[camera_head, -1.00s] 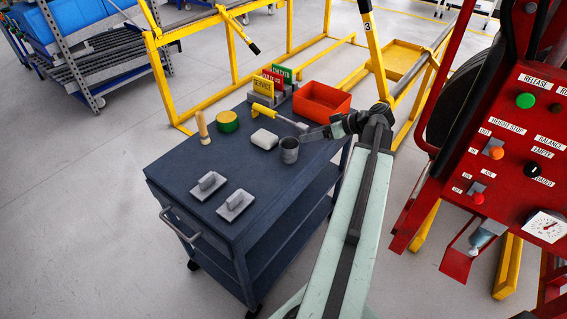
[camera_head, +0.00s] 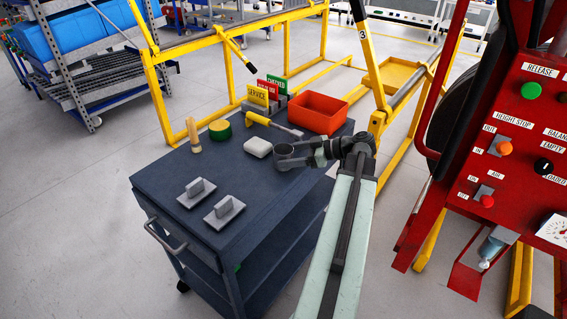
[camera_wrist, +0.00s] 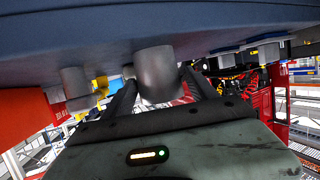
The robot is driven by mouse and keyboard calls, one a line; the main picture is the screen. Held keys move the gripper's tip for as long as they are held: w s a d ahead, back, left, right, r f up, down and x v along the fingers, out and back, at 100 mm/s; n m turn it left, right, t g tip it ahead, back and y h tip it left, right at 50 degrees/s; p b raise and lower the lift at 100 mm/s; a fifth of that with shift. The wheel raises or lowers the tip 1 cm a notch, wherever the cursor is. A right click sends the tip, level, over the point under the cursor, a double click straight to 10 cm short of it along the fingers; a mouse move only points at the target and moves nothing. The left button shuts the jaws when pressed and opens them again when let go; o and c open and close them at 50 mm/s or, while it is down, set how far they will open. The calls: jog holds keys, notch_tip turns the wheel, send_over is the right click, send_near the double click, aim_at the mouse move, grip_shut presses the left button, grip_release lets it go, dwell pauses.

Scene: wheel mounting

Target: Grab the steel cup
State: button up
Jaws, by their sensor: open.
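The steel cup (camera_head: 284,150) is a small grey cylinder on the right part of the dark blue cart top (camera_head: 240,172). My gripper (camera_head: 287,160) reaches in from the right at cup height, and its fingers partly hide the cup. In the wrist view, where the cart top lies along the upper edge, the cup (camera_wrist: 157,70) sits between my two open fingers (camera_wrist: 160,84). Finger contact with the cup cannot be told.
A red control machine (camera_head: 507,220) is at right.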

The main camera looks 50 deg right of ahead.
aim_at(275, 157)
jog(key=b+x, duration=0.2)
jog(key=x, duration=0.3)
jog(key=shift+w+f, duration=0.1)
jog(key=shift+w, duration=0.05)
jog(key=c, duration=1.2)
